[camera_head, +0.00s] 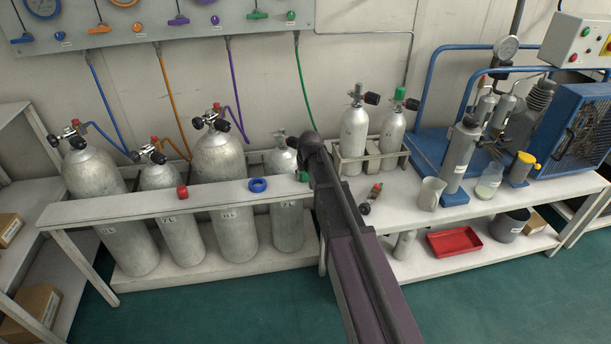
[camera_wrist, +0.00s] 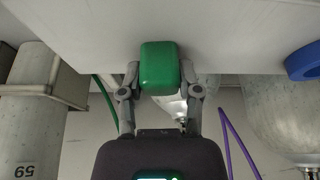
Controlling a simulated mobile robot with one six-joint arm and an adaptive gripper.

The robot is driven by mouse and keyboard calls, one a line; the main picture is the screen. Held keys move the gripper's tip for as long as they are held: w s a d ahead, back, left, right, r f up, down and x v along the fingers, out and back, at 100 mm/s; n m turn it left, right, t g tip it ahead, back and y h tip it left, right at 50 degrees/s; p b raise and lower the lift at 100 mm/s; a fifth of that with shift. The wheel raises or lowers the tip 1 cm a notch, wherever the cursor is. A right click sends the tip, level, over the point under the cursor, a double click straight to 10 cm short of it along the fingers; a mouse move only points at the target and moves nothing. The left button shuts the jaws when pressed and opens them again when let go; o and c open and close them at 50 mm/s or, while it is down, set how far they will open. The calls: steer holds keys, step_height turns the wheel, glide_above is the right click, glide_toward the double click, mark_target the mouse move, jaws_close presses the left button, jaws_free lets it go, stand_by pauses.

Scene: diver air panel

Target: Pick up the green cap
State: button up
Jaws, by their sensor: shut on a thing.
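The green cap (camera_wrist: 160,64) is between the two fingers of my gripper (camera_wrist: 160,80) in the wrist view, with a finger against each side. My gripper is shut on it. In the head view only a small green part of the cap (camera_head: 303,177) shows at the right end of the white shelf (camera_head: 120,208), beside my gripper (camera_head: 307,160). My arm hides the rest. I cannot tell whether the cap touches the shelf or is just above it.
A blue ring-shaped cap (camera_head: 258,185) and a red cap (camera_head: 182,192) lie on the shelf to the left. Several grey cylinders stand behind it, close to my gripper. A bench (camera_head: 480,215) with a cylinder rack (camera_head: 372,165) stands to the right.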

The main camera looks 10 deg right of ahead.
steer(key=shift+r, duration=0.1)
stand_by(0.3)
step_height(320, 180, up, 4)
steer(key=p, duration=0.4)
steer(key=shift+f, duration=0.25)
steer(key=s+d+r+p, duration=0.1)
steer(key=s+d, duration=0.3)
steer(key=s, duration=1.1)
steer(key=shift+s, duration=0.25)
steer(key=shift+r, duration=0.25)
step_height(320, 180, up, 25)
steer(key=p, duration=2.5)
steer(key=shift+f, duration=0.15)
steer(key=shift+s, duration=0.15)
